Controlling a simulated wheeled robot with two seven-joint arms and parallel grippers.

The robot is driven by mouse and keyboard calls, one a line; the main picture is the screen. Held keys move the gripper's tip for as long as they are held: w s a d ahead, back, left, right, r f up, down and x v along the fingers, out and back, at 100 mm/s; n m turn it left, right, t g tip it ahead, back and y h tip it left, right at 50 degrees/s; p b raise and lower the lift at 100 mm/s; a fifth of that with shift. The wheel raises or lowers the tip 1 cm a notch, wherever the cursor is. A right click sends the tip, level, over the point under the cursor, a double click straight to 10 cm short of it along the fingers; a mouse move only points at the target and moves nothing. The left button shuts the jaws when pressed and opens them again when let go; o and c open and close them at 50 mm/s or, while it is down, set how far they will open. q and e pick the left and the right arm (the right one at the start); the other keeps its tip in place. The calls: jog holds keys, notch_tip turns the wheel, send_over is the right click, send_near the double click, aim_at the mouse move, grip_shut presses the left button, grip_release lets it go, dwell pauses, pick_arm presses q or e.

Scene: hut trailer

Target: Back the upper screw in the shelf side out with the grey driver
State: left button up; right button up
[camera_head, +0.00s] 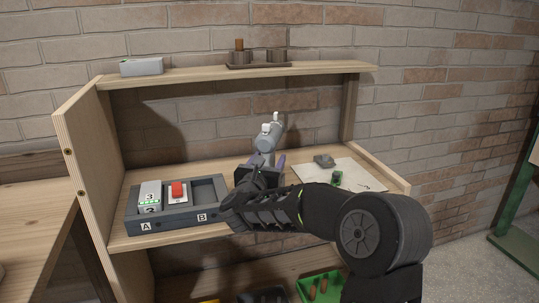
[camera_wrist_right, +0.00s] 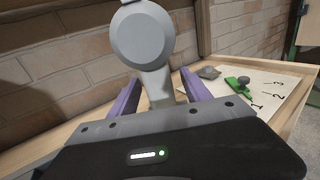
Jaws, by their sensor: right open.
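The grey driver (camera_head: 269,136) stands upright on the shelf board, with a rounded grey body and a paler top. It also fills the upper middle of the right wrist view (camera_wrist_right: 143,40). My right gripper (camera_head: 267,160) is open, with its purple fingers on either side of the driver's lower part. In the right wrist view (camera_wrist_right: 160,96) gaps show between the fingers and the driver. The driver's foot is hidden behind the gripper. The left shelf side (camera_head: 95,190) bears an upper screw (camera_head: 68,151) and a lower screw (camera_head: 82,192). My left gripper is out of view.
A numbered sheet (camera_head: 345,176) with small parts lies at right. The upper board (camera_head: 200,76) overhangs behind. A green bin (camera_head: 320,287) is below.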

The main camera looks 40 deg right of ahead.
jog(key=shift+w+d, duration=0.4)
jog(key=shift+c, duration=0.4)
grip_shut()
dwell(0.4)
dwell(0.6)
jog(key=shift+r, duration=0.15)
